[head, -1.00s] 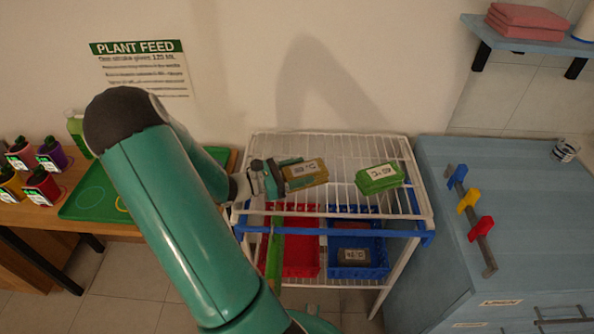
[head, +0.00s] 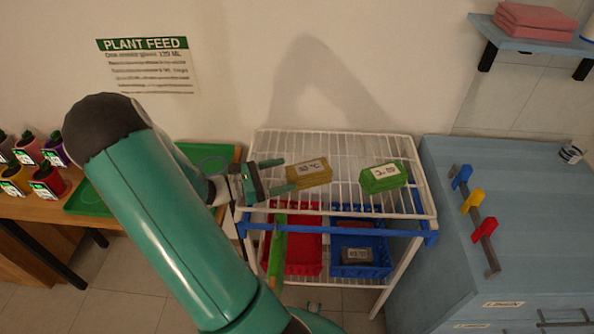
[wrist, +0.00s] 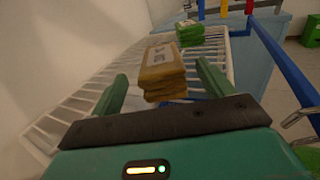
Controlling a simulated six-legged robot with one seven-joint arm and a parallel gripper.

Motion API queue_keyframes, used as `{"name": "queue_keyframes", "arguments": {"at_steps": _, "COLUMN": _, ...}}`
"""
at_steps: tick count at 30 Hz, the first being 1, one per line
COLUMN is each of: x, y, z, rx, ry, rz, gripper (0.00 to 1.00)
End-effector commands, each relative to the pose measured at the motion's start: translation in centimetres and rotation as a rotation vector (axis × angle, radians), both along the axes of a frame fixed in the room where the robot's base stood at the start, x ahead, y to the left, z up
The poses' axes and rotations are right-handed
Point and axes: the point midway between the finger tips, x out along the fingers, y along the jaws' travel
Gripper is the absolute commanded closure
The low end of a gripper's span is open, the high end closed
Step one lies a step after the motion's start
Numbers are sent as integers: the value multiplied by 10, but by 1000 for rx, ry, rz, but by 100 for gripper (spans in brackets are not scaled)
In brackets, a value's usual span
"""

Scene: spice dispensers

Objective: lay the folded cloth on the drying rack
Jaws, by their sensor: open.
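A tan folded cloth (head: 308,173) with a white label lies on the top wire shelf of the white drying rack (head: 345,140). The wrist view shows it as a layered stack (wrist: 163,72) in front of my fingers. My gripper (head: 287,174) is open just left of the tan cloth, with its fingers pointing at it. No grip on the cloth shows. A green folded cloth (head: 384,178) with a label lies farther right on the same shelf; it also shows beyond the tan one in the wrist view (wrist: 190,34).
A red bin (head: 305,250) and a blue bin (head: 350,222) holding a dark labelled item stand on the lower shelf. A blue cabinet with coloured hooks (head: 473,201) is at right. Pink folded cloths (head: 535,20) lie on a wall shelf. Bottles (head: 28,150) stand at left.

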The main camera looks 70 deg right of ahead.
Motion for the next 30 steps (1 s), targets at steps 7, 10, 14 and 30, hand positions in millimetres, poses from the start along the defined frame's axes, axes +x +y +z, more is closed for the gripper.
{"name": "queue_keyframes", "arguments": {"at_steps": 7, "x": 37, "y": 25, "z": 0, "rx": -1, "ry": -1, "rz": 3, "gripper": 20}}
{"name": "queue_keyframes", "arguments": {"at_steps": 10, "x": 43, "y": 29, "z": 0, "rx": -1, "ry": 1, "rz": 1, "gripper": 20}}
{"name": "queue_keyframes", "arguments": {"at_steps": 14, "x": 45, "y": 31, "z": 0, "rx": 0, "ry": 0, "rz": 1, "gripper": 20}}
{"name": "queue_keyframes", "arguments": {"at_steps": 30, "x": 73, "y": 91, "z": 21, "rx": 36, "ry": -406, "rz": -44, "gripper": 20}}
